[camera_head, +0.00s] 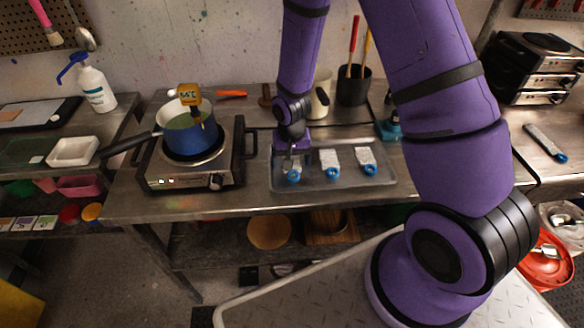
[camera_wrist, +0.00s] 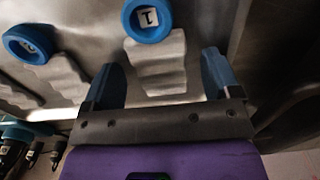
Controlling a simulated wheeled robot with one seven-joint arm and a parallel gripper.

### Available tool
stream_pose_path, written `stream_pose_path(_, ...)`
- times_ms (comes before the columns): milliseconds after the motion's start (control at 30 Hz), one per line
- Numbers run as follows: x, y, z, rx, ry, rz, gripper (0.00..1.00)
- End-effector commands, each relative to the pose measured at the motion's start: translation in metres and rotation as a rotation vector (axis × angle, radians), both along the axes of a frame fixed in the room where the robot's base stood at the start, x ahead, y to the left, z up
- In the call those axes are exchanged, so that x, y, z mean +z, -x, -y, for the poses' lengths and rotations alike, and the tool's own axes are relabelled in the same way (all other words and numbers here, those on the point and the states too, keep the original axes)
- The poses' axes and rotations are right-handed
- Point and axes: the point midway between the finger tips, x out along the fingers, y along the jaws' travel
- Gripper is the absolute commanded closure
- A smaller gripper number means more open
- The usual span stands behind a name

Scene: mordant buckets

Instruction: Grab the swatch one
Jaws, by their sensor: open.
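The swatch with the blue ring tag marked 1 is a pale, wavy strip (camera_wrist: 160,66), seen in the wrist view with its ring (camera_wrist: 148,18) at the top. My gripper (camera_wrist: 163,62) is open, with one blue finger to each side of this strip; I cannot tell whether they touch it. In the head view my gripper (camera_head: 291,153) is over the left end of the tray, at the leftmost swatch (camera_head: 293,174), partly covering it. A middle swatch (camera_head: 330,161) and a right swatch (camera_head: 366,160) lie beside it, also with blue rings.
The swatches lie in a shallow metal tray (camera_head: 312,182) on the steel bench. A hotplate (camera_head: 190,172) with a blue pot (camera_head: 188,138) stands to the left. A mug (camera_head: 320,95) and a black tool cup (camera_head: 353,88) stand behind the tray.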

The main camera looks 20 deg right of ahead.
Motion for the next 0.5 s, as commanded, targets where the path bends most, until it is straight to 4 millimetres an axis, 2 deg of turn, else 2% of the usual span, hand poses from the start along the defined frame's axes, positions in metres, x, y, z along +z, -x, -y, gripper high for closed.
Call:
stream_pose_path(167, 0.0001, 0.0, -0.0001, 0.0, 0.0, 0.0, 0.19)
stream_pose_path(367, 0.0002, 0.0001, -0.0001, 0.0, 0.0, 0.0, 0.65)
stream_pose_path(400, 0.0002, 0.0001, -0.0001, 0.0, 0.0, 0.0, 0.7)
stream_pose_path(500, 0.0002, 0.0001, -0.0001, 0.0, 0.0, 0.0, 0.7)
